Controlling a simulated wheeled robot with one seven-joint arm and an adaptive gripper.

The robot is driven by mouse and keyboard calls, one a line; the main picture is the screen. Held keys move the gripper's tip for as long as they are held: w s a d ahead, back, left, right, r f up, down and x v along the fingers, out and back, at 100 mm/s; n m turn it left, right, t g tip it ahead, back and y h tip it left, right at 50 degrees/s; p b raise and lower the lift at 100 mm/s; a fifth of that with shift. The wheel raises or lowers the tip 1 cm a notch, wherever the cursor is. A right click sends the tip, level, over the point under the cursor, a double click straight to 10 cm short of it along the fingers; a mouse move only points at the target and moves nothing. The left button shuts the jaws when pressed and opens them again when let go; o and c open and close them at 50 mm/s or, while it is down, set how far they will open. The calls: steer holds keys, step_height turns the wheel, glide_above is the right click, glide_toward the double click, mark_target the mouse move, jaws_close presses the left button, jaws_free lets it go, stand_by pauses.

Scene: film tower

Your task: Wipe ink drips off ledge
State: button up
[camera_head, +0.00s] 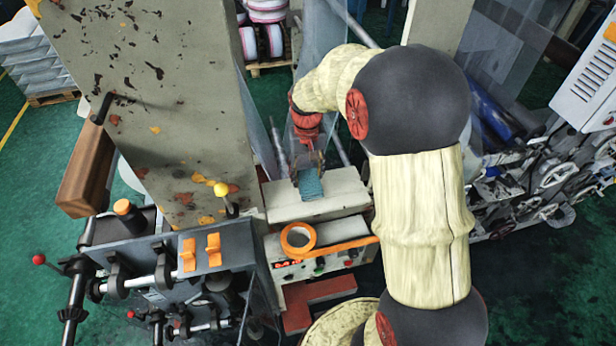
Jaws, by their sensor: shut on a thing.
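My gripper (308,168) is in the middle of the view, below its red wrist, above the back of the pale ledge (338,203). It is shut on a blue ribbed cloth or pad (311,186). The pad hangs over the ledge's top and seems to touch it, though the exact contact is hard to tell. I make out no clear ink drips on the visible top of the ledge. The area under the pad is hidden.
An orange tape roll (298,239) is at the ledge's front, above a control box with buttons (320,265). Clear film (322,40) rises behind the ledge.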

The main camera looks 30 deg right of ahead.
steer(key=shift+w+a+r+p, duration=0.1)
steer(key=shift+r+p, duration=0.15)
steer(key=shift+r, duration=0.25)
steer(key=shift+w+a+r+p, duration=0.1)
steer(key=shift+r+p, duration=0.1)
steer(key=shift+r, duration=0.25)
steer(key=shift+s+d+r+p, duration=0.1)
steer(key=shift+r+p, duration=0.35)
steer(key=shift+r, duration=0.75)
steer(key=shift+d, duration=0.1)
